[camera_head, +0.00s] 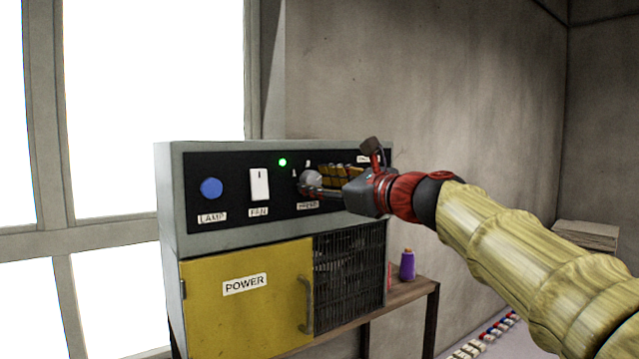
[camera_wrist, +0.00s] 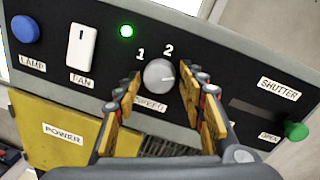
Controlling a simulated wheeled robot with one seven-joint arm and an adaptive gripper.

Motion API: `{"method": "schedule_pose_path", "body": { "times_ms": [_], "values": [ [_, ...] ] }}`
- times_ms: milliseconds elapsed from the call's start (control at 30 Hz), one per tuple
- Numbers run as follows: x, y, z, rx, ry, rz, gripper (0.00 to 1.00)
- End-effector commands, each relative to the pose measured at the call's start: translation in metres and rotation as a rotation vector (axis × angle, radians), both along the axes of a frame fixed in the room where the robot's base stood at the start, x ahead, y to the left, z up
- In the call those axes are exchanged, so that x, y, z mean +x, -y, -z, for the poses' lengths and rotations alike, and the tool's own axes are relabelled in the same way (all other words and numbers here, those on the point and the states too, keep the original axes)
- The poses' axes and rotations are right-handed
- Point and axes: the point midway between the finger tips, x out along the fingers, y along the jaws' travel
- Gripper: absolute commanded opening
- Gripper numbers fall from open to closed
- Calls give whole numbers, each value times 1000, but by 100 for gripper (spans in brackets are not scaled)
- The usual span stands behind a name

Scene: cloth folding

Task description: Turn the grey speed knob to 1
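The grey speed knob (camera_wrist: 158,75) is a round dial on the black panel, above the SPEED label (camera_wrist: 150,103). The numbers 1 and 2 stand above it, 1 to the left and 2 to the right. A small mark on its face seems to lie toward the right, but I cannot read it surely. In the head view the knob (camera_head: 310,177) shows just beyond my fingers. My gripper (camera_wrist: 160,78) is open, with one yellow-padded finger on each side of the knob. A gap shows between the knob and each finger in the wrist view.
The panel also has a blue LAMP button (camera_head: 211,188), a white FAN switch (camera_head: 260,184), a lit green light (camera_head: 282,162) and a green knob (camera_wrist: 296,131) by the SHUTTER slot. Below is a yellow POWER door (camera_head: 240,310). A purple bottle (camera_head: 407,265) stands right of the machine.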

Motion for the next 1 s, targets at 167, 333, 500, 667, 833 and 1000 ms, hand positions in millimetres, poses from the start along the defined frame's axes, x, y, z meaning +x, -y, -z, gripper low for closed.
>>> {"method": "schedule_pose_path", "body": {
  "times_ms": [167,333,500,667,833,1000],
  "values": [
    [0,0,0,0,0,0,28],
    [0,0,0,0,0,0,19],
    [0,0,0,0,0,0,9],
    [0,0,0,-2,1,0,6],
    [0,0,0,-23,16,0,6],
    [0,0,0,-88,60,-1,6]
  ]
}}
